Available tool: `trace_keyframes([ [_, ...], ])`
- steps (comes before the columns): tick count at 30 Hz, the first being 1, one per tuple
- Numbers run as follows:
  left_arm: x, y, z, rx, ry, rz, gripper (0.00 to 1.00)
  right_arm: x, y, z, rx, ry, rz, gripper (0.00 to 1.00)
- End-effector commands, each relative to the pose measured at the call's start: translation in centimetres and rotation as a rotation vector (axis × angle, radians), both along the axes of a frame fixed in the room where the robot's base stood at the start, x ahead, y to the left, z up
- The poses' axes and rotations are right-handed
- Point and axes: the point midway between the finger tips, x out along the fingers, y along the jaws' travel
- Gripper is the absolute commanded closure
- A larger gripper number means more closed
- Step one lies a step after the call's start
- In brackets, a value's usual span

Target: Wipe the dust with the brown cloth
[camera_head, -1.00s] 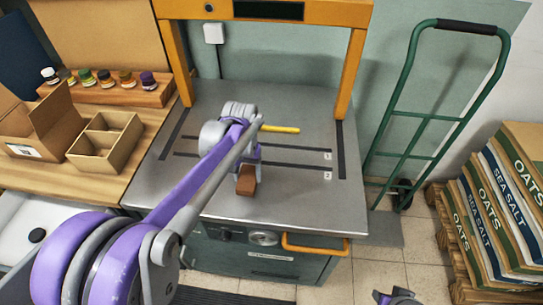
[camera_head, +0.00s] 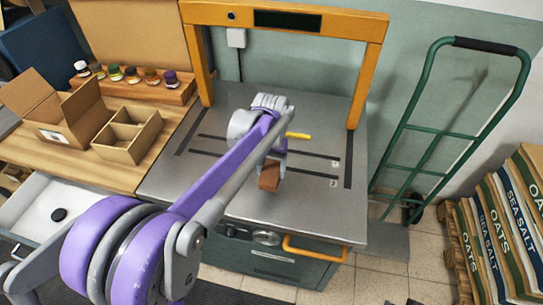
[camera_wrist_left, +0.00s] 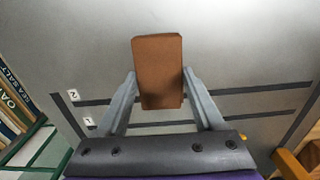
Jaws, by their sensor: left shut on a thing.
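The brown cloth (camera_head: 269,176), a small folded block, is held in my left gripper (camera_head: 271,159) over the front middle of the grey steel worktop (camera_head: 225,190). In the left wrist view the cloth (camera_wrist_left: 158,70) sits between the two grey fingers of my left gripper (camera_wrist_left: 158,88), which is shut on it. I cannot tell whether the cloth touches the steel. No dust is clearly visible; my arm hides part of the worktop.
An orange frame (camera_head: 365,70) stands over the worktop. A yellow stick-like thing (camera_head: 299,136) lies behind the gripper. On the left are an open carton (camera_head: 60,115), a divided box (camera_head: 128,135) and a rack of small jars (camera_head: 150,88). A green hand truck (camera_head: 408,125) and stacked sacks (camera_head: 500,230) are at right.

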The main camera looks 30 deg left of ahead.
Motion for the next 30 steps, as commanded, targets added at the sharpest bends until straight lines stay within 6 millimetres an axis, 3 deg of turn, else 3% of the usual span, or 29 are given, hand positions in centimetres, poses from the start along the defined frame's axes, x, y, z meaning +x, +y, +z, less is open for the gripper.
trace_keyframes([
  [11,0.4,-0.1,3.3,0.000,-0.001,-0.002,0.83,0.4,0.0,2.5,0.000,-0.009,0.000,0.72],
  [30,0.4,-0.1,3.3,0.000,0.000,-0.002,0.83,0.4,0.0,2.5,0.000,-0.009,0.000,0.72],
])
